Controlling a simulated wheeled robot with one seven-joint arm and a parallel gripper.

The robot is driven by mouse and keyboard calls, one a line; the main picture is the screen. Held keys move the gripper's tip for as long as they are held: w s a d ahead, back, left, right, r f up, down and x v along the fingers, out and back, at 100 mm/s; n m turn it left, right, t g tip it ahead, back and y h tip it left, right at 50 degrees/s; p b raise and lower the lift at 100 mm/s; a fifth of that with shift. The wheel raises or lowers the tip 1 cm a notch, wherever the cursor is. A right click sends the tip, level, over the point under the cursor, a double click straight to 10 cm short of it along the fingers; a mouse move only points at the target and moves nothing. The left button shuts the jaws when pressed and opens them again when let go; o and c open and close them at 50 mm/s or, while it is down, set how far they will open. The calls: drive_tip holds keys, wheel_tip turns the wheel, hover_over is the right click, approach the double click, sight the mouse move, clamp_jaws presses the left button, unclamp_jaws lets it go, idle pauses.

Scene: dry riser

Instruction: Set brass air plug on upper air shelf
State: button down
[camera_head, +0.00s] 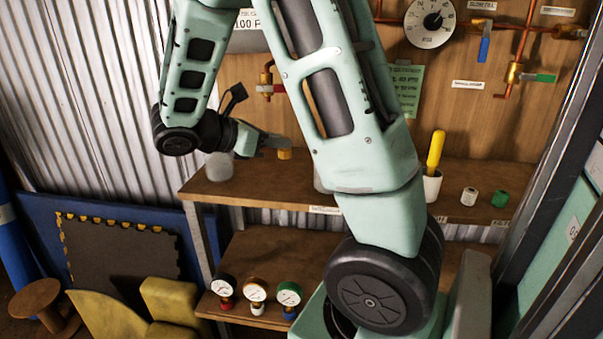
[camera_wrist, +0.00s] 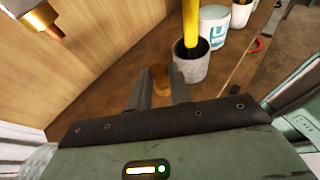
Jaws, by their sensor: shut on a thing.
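The brass air plug (camera_head: 285,153) is a small golden cylinder at the tips of my gripper (camera_head: 272,143) in the head view. In the wrist view my gripper (camera_wrist: 159,92) is shut on the plug (camera_wrist: 160,77), whose top shows between the two fingers. The upper shelf (camera_head: 240,190) is a brown wooden board along the wall. The plug is over or at the back part of this shelf; I cannot tell whether it touches the board. The plug's lower part is hidden by the fingers in the wrist view.
A translucent jar (camera_head: 219,167) stands at the shelf's left. A cup with a yellow-handled tool (camera_head: 435,150), a white spool (camera_head: 468,196) and a green one (camera_head: 499,198) stand at the right. Several gauges (camera_head: 256,289) sit on the lower shelf. Copper piping (camera_head: 267,80) projects from the panel.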

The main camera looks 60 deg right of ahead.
wheel_tip(320, 180, down, 8)
drive_tip(key=shift+f+b, duration=0.2)
drive_tip(key=shift+b, duration=0.6)
drive_tip(key=c, duration=1.3)
unclamp_jaws()
drive_tip(key=p+v, duration=0.1)
drive_tip(key=v, duration=1.1)
drive_tip(key=shift+a, duration=0.1)
drive_tip(key=s+a+f+m+t+y, duration=0.1)
drive_tip(key=s+a+y, duration=0.3)
drive_tip(key=a, duration=0.4)
drive_tip(key=s+a+f+m+t+y, duration=0.2)
drive_tip(key=s+a+m+y, duration=0.1)
drive_tip(key=s+a+y, duration=0.2)
drive_tip(key=s+a+f+m+t+y, duration=0.1)
drive_tip(key=s+a+y, duration=0.3)
drive_tip(key=s+a, duration=0.4)
drive_tip(key=shift+a+f+m+t, duration=0.2)
drive_tip(key=shift+a+t, duration=0.15)
drive_tip(key=shift+a, duration=1.05)
drive_tip(key=shift+a+f+m+t, duration=0.2)
drive_tip(key=shift+a+t, duration=0.15)
drive_tip(key=shift+a, duration=1)
wheel_tip(320, 180, up, 13)
drive_tip(key=p, duration=1.3)
